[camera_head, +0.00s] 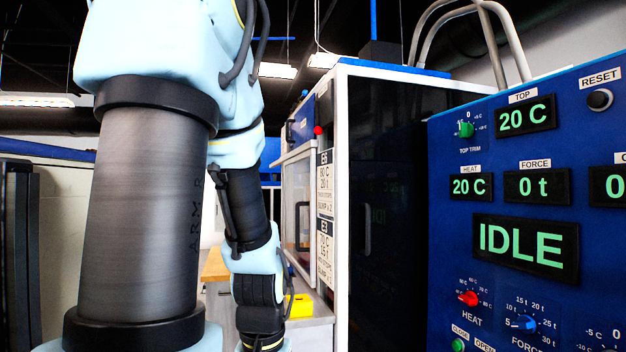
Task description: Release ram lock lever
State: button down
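I cannot clearly make out a ram lock lever. A small red knob (318,130) shows at the left edge of the tall white-framed cabinet; I cannot tell whether it belongs to the lever. The blue control panel (460,265) fills the right side. Its large display (526,248) reads IDLE, the force display (538,187) reads 0 t, and the top display (526,117) reads 20 C. My arm fills the left and centre and runs down past the bottom edge. My gripper is out of view.
The cabinet (344,230) with a dark glossy front stands between my arm and the panel. A bench with a yellow object (300,306) lies behind my arm's lower part. A red heat knob (468,298) and a blue force knob (525,323) sit low on the panel.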

aim_at(318, 130)
jog(key=i+j+u, duration=0.2)
jog(key=i+u, duration=0.15)
jog(key=i, duration=0.2)
jog(key=i+j+u, duration=0.1)
jog(key=i+u, duration=0.25)
jog(key=i, duration=0.25)
jog(key=i+l+u, duration=0.15)
jog(key=i+u, duration=0.25)
jog(key=i, duration=0.2)
